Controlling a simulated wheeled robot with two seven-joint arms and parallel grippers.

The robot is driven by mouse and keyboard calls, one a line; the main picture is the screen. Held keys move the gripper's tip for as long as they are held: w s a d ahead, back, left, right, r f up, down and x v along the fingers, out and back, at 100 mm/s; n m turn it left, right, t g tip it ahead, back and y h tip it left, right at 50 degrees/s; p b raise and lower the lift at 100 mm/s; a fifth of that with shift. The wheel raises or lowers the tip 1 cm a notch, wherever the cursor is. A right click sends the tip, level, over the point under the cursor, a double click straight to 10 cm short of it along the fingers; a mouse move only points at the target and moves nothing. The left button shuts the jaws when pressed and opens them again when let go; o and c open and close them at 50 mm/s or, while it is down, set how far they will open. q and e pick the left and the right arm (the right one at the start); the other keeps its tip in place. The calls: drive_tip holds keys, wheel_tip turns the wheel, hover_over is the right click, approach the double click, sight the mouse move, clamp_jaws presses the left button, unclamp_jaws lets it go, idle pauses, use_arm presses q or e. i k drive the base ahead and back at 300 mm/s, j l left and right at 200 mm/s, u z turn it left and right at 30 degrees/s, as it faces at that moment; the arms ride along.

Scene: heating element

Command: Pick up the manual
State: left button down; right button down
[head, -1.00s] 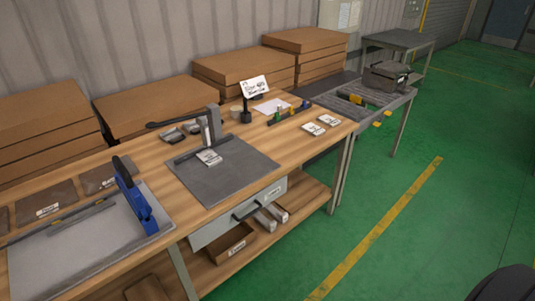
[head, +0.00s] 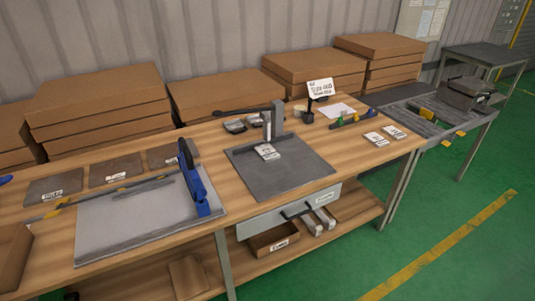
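No thing is clearly marked as the manual. Two small white printed booklets or packets, one (head: 375,139) and another (head: 394,131), lie side by side near the right end of the wooden workbench (head: 250,203). A similar white printed item (head: 267,152) lies at the press on the dark grey plate (head: 290,175). A white sheet (head: 336,110) lies farther back, beside a small upright sign (head: 320,88). The print is too small to read. Neither of my grippers is in view.
A blue clamp tool (head: 197,180) stands on a grey board (head: 130,222) at left. Stacked cardboard boxes (head: 95,98) line the wall. An open brown bin (head: 273,240) sits on the lower shelf. A roller table (head: 425,118) stands at right. The green floor at lower right is clear.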

sight(266, 152)
drive_tip(key=i+l, duration=0.15)
drive_tip(key=l, duration=0.2)
drive_tip(key=i+l+u, duration=0.1)
drive_tip(key=l, duration=0.25)
drive_tip(key=i+l, duration=0.2)
drive_tip(key=l, duration=0.2)
drive_tip(key=i+l+u, duration=0.1)
drive_tip(key=l, duration=0.25)
